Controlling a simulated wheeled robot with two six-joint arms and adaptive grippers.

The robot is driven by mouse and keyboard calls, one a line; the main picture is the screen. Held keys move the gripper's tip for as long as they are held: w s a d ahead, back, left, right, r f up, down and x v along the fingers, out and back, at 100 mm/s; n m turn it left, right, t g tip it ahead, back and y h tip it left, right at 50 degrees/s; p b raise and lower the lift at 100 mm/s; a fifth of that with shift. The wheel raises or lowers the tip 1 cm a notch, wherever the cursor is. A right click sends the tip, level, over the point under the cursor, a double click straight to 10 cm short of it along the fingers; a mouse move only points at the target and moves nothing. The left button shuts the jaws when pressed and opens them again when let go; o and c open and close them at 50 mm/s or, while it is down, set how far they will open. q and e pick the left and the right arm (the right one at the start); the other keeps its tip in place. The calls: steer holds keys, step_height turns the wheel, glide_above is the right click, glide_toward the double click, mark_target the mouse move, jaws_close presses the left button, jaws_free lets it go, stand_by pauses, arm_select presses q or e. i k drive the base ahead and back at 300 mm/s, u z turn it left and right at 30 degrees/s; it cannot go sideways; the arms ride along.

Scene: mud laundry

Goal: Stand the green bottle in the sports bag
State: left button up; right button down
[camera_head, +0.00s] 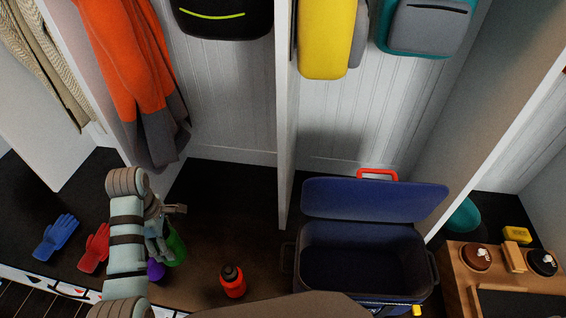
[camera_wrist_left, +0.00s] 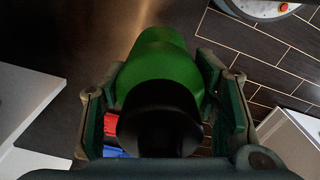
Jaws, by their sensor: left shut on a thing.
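The green bottle (camera_head: 176,246) shows partly behind my left gripper (camera_head: 166,222) in the head view, at the left part of the dark bench. In the left wrist view the bottle (camera_wrist_left: 160,72) has a green body and a black cap, and it sits between the two fingers of my left gripper (camera_wrist_left: 165,105), which is shut on it. I cannot tell whether the bottle touches the bench. The blue sports bag (camera_head: 432,262) stands right of centre with its lid raised at the back; its visible inside looks empty. My right gripper is not in view.
A red bottle with a black cap (camera_head: 232,282) stands between my left gripper and the bag. A purple item (camera_head: 156,270) is beside the green bottle. Blue (camera_head: 57,236) and red (camera_head: 96,248) gloves lie left. A white divider (camera_head: 284,120) rises behind.

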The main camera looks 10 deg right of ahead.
mark_target(313, 275)
steer(key=k, duration=1.2)
steer(key=z, duration=0.6)
steer(key=i, duration=0.5)
steer(key=z, duration=0.7)
steer(key=i, duration=0.65)
